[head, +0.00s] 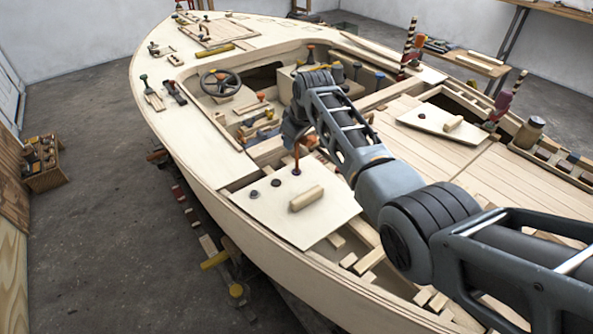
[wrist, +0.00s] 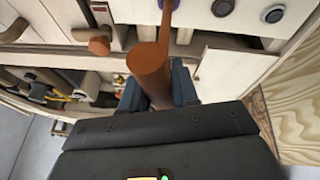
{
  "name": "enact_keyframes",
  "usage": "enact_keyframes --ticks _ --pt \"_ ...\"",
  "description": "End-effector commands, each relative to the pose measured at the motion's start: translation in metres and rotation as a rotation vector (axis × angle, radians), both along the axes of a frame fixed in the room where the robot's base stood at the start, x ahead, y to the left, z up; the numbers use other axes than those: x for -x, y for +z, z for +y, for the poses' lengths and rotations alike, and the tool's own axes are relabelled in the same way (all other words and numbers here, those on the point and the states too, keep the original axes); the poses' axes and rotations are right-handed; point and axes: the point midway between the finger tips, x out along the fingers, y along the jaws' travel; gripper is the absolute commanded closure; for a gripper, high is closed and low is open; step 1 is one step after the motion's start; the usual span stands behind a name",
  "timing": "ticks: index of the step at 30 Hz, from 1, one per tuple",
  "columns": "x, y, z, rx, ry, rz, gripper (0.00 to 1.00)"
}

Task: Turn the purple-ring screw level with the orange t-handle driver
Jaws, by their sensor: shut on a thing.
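My gripper (head: 295,132) is shut on the orange t-handle driver (head: 297,153), above the pale plywood panel (head: 320,207) on the hull's near side. In the wrist view the driver's thick handle (wrist: 149,72) sits between the blue-grey fingers, and its thin shaft runs to the top edge. A bit of purple ring (wrist: 174,4) shows at the shaft's end there. The screw inside it is hidden, so I cannot tell how far it stands out. Two other dark screws, one with a brown ring (wrist: 222,7) and one with a dark ring (wrist: 273,13), sit in a row beside it.
A wooden block (head: 306,198) is fixed on the panel. Loose wood pieces (head: 369,259) lie in the open bay beside it. A steering wheel (head: 220,82) and several tools are farther forward. A second panel (head: 440,122) lies across the deck. The floor (head: 90,200) at left is mostly clear.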

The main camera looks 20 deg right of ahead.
Motion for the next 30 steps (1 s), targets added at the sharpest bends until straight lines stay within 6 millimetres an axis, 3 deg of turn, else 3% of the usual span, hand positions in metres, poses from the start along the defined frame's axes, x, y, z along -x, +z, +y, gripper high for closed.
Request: enact_keyframes --ticks 4,14,30 --pt "-0.0004 0.0092 0.0001 0.000 0.001 -0.001 1.00" --pt "-0.0003 0.0081 0.0000 0.001 0.026 -0.002 1.00" --pt "0.0044 0.0018 0.0082 -0.001 0.647 -0.002 1.00"
